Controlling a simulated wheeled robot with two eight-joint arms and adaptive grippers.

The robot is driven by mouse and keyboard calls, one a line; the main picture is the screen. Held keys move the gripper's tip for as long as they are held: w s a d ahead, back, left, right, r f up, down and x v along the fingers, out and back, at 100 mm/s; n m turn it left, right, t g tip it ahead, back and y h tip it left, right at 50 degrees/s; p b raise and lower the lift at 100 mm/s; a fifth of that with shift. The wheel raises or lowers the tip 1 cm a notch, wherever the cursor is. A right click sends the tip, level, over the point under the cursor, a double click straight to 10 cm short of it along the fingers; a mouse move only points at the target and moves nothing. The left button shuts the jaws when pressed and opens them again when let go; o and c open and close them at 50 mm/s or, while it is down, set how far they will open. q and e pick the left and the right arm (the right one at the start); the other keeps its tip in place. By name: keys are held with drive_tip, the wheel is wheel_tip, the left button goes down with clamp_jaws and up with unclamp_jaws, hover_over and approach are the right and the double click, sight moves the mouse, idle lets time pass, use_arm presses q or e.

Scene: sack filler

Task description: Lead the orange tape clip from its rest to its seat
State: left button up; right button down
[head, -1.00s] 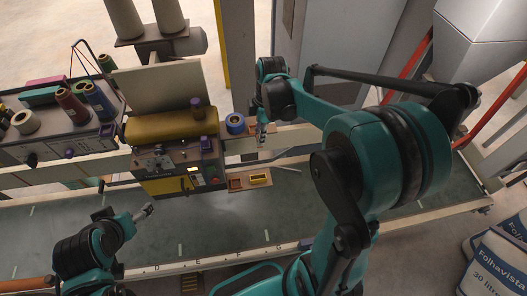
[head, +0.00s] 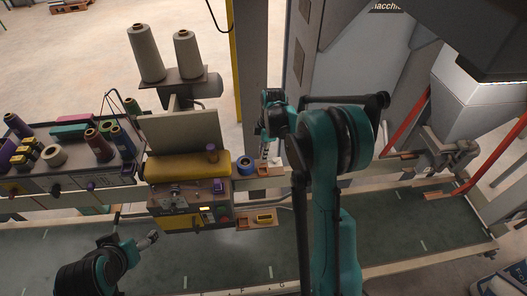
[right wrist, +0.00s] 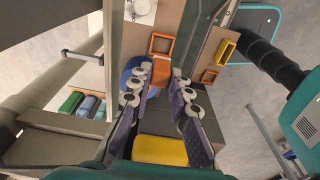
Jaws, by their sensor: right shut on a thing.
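The orange tape clip (right wrist: 161,72) is between the fingertips of my right gripper (right wrist: 160,88) in the right wrist view. The purple-grey fingers are closed on it and hide part of it. In the head view my right gripper (head: 266,156) hangs over the ledge right of the sewing machine, beside a blue roll (head: 244,167); the clip is too small to make out there. In the wrist view a square orange frame (right wrist: 151,47) lies just beyond the clip, and a smaller orange frame (right wrist: 210,76) lies to the right. My left gripper (head: 152,237) is low at left, its jaws unclear.
The yellow sewing machine (head: 187,168) stands left of my right gripper. A bench with thread spools (head: 98,145) is at left. The green conveyor belt (head: 400,215) is clear at right.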

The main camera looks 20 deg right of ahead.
sight(263, 163)
wheel_tip(263, 163, down, 4)
drive_tip(key=shift+r+b, duration=0.15)
drive_tip(key=shift+b, duration=0.9)
drive_tip(key=shift+f+b, duration=1.15)
drive_tip(key=shift+f, duration=0.05)
